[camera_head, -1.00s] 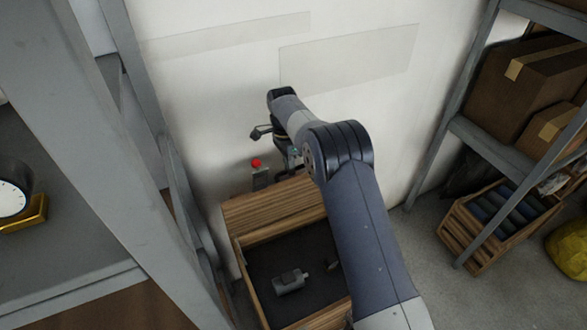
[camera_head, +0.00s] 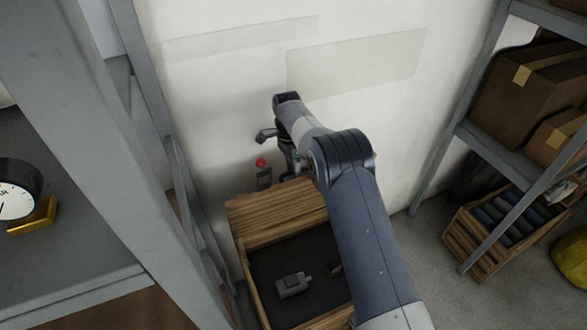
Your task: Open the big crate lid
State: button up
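The big wooden crate (camera_head: 250,285) stands on the floor against the white wall, partly behind my arm. Its slatted wooden lid (camera_head: 270,215) is raised and tilted back towards the wall, so the dark inside shows. A grey metal part (camera_head: 293,284) lies in the crate, with a smaller piece (camera_head: 334,267) near it, partly hidden by my arm. My gripper (camera_head: 290,165) is above the lid's upper edge, close to the wall. It is small and partly hidden by my arm, so I cannot tell whether its fingers are open or touch the lid.
A red-topped object (camera_head: 262,165) is beside my gripper, near the lid's top edge. A grey shelf frame (camera_head: 110,150) stands close on the left, with a clock-like dial (camera_head: 15,200). On the right are a rack with cardboard boxes (camera_head: 528,82) and a smaller wooden crate (camera_head: 475,240). Floor between is clear.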

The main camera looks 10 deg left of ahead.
notch_tip(320, 180, up, 10)
jog(key=w+a, duration=0.1)
jog(key=shift+w+r, duration=0.25)
jog(key=shift+w, duration=0.15)
jog(key=shift+a, duration=0.1)
dwell(0.6)
jog(key=f, duration=0.3)
jog(key=s+d+f, duration=0.1)
jog(key=f, duration=0.6)
jog(key=shift+s+d+f, duration=0.15)
jog(key=shift+s+f, duration=0.05)
jog(key=shift+s, duration=0.2)
jog(key=shift+r, duration=0.1)
